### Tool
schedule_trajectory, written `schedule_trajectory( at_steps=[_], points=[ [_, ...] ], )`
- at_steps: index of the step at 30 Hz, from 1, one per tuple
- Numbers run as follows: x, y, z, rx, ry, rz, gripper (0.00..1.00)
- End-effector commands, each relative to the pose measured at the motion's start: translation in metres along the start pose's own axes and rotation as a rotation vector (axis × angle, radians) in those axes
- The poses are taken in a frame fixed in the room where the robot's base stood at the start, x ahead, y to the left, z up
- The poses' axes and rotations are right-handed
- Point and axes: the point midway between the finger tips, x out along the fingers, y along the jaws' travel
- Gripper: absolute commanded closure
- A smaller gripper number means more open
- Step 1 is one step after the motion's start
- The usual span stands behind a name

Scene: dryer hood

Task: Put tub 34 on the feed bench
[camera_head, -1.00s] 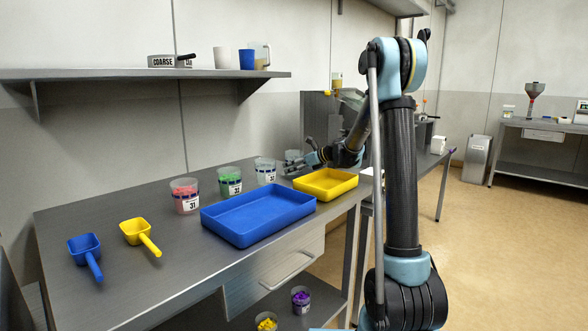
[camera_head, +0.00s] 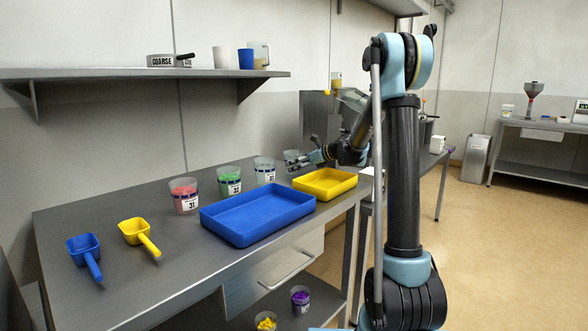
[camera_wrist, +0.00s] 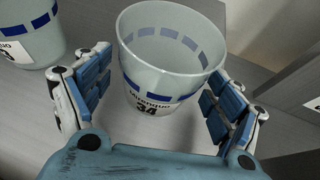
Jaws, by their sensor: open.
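Tub 34 (camera_wrist: 158,97) is a clear grey tub with a blue dashed band and a label reading 34. In the wrist view it stands upright between the two spread, padded fingers of my gripper (camera_wrist: 155,95), with gaps visible at the sides. In the head view tub 34 (camera_head: 291,156) is at the far end of the near steel bench (camera_head: 110,285), partly hidden by my open gripper (camera_head: 303,164). It looks empty from above. No label marks the feed bench, so I cannot tell which bench it is.
Another tub (camera_wrist: 30,35) stands close on the left in the wrist view. Tubs 31 (camera_head: 184,196) and 32 (camera_head: 229,181), a blue tray (camera_head: 258,217), a yellow tray (camera_head: 325,184) and two scoops are on the near bench. Another bench (camera_head: 540,126) stands at the far right.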

Motion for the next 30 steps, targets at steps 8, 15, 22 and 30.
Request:
schedule_trajectory(
  at_steps=[8,15,22,30],
  points=[
    [-0.055,0.0,0.0,0.0,0.001,-0.002,0.14],
    [-0.087,0.0,0.0,0.001,0.0,-0.001,0.14],
    [-0.095,0.0,0.0,-0.001,0.0,0.001,0.14],
    [-0.095,0.0,0.0,-0.001,0.0,0.001,0.14]
  ],
)
